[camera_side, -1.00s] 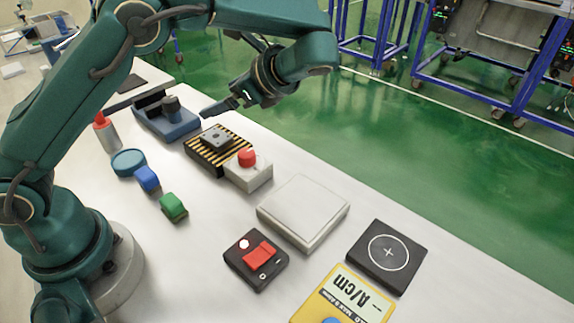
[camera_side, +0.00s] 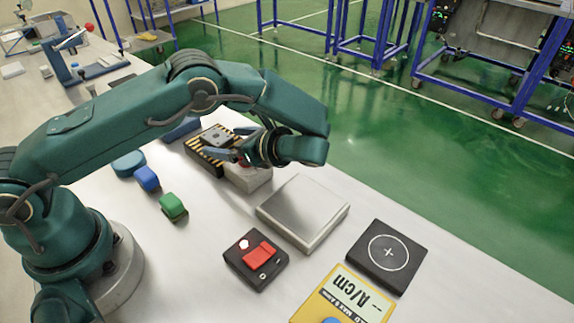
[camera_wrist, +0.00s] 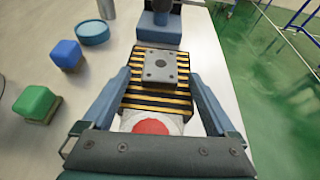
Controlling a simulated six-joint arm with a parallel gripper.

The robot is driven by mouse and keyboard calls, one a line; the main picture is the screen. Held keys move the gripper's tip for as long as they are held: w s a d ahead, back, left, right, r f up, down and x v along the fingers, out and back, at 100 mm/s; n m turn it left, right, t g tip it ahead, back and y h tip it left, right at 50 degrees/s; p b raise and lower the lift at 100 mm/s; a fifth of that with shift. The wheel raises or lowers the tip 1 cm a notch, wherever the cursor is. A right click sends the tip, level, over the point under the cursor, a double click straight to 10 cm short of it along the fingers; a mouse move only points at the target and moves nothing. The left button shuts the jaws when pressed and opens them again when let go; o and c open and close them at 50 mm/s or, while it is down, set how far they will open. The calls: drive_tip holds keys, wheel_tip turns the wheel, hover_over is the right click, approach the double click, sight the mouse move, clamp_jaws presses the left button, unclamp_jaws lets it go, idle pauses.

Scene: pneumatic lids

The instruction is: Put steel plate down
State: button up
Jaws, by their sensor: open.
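The steel plate, a small grey square with holes (camera_side: 217,136), lies flat on a black-and-yellow striped block (camera_side: 196,152). In the wrist view the plate (camera_wrist: 158,67) sits on the striped block (camera_wrist: 155,105), between the tips of my two blue fingers. My gripper (camera_side: 234,143) is open and empty, close to the plate on its right side in the side view. In the wrist view my gripper (camera_wrist: 160,76) reaches over a red button toward the plate. I cannot tell whether the fingers touch the plate or block.
A white box with a red button (camera_wrist: 152,127) stands under my gripper. A pale square platform (camera_side: 303,208), a black pad with a circled cross (camera_side: 408,260), a red-switch box (camera_side: 240,262) and a yellow meter (camera_side: 345,300) stand right. Green (camera_side: 173,206) and blue (camera_side: 147,179) blocks stand left.

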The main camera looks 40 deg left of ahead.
drive_tip(key=shift+a, duration=0.1)
clamp_jaws()
drive_tip(key=shift+r, duration=0.1)
idle(0.3)
